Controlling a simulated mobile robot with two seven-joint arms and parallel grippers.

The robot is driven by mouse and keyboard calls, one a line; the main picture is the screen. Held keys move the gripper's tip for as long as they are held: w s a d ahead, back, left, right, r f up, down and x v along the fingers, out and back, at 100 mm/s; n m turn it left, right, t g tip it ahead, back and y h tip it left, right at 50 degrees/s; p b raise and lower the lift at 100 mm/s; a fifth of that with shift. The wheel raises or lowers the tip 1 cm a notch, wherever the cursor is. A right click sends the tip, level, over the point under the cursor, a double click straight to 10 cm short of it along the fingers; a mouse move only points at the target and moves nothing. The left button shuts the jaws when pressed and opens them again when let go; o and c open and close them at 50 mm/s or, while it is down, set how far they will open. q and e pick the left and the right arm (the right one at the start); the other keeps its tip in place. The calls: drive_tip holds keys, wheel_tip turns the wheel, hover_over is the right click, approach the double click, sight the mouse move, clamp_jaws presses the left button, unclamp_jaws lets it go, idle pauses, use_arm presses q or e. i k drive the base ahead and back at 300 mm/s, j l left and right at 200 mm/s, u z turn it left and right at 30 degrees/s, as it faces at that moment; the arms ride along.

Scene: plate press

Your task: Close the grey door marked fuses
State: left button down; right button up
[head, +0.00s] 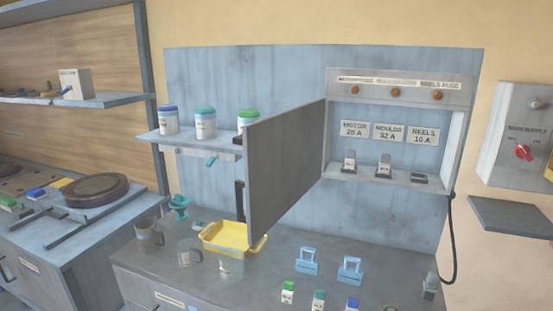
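The grey door (285,165) stands wide open in the head view. It is hinged at the left side of the grey fuse box (400,85) and swings out towards me. Its outer face is not readable from here, so I see no fuses marking on it. Inside the box are three labels, MOTOR, MOULDS and REELS, with fuse holders (384,166) below them. Three orange lamps (396,94) sit along the box's top. Neither of my grippers is in view.
A shelf with jars (205,123) is left of the door. A box with a red knob (522,151) hangs at right.

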sight(282, 150)
drive_tip(key=j+z, duration=0.1)
drive_tip(key=z, duration=0.35)
drive_tip(key=i+j+z, duration=0.1)
drive_tip(key=z, duration=0.4)
drive_tip(key=j+z, duration=0.3)
drive_tip(key=j, duration=0.15)
drive_tip(key=j+z, duration=0.3)
drive_tip(key=j, duration=0.7)
drive_tip(key=k+j+z, duration=0.15)
drive_tip(key=j, duration=0.35)
drive_tip(key=k+j, duration=0.1)
drive_tip(key=j, duration=0.45)
drive_tip(key=z, duration=0.05)
